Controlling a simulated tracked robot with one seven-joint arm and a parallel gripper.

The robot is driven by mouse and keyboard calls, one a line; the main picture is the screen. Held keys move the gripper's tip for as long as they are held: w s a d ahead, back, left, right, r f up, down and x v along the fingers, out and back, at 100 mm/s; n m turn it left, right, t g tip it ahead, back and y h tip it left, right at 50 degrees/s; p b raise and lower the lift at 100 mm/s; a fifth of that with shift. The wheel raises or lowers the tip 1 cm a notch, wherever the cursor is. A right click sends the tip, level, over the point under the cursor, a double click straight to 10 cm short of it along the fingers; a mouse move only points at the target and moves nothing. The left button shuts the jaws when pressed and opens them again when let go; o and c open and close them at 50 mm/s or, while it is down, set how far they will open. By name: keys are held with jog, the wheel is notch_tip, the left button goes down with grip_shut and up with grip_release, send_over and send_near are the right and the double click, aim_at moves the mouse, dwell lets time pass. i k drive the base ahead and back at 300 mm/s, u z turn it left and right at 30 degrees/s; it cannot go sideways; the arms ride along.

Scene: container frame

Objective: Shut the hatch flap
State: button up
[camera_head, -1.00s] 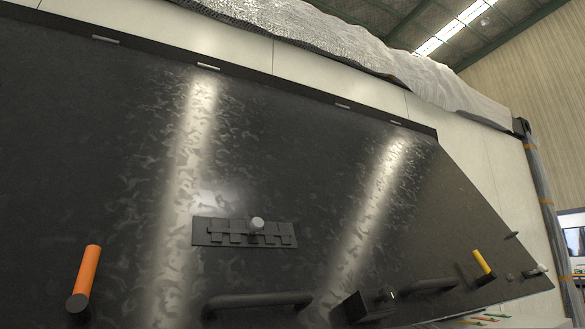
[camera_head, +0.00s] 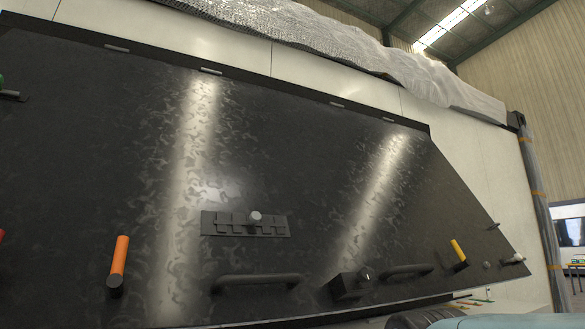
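The hatch flap (camera_head: 300,170) is a large dark, glossy panel that fills most of the view. Its top edge lies along a pale wall, with small light hinge-like pieces there. Its right side slants outward and its lower right edge stands apart from what is behind, so it looks tilted open. On its face are a slide bolt with a light knob (camera_head: 255,218), two dark bar handles (camera_head: 255,281) (camera_head: 408,270), an orange handle (camera_head: 119,260) and a yellow handle (camera_head: 458,251). My gripper cannot be made out.
A dark block (camera_head: 349,285) juts from the flap's lower part. A dark rounded part (camera_head: 425,317) and a pale smooth shape (camera_head: 505,321) show at the bottom right, perhaps mine. A grey post (camera_head: 540,215) stands at the right. Wrinkled silvery sheeting (camera_head: 330,40) lies along the top.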

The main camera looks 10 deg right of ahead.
aim_at(99, 145)
jog(key=z, duration=0.1)
jog(key=i, duration=0.9)
jog(key=u, duration=0.2)
jog(key=k, duration=0.9)
jog(key=z, duration=0.2)
jog(key=i, duration=0.95)
jog(key=u, duration=0.05)
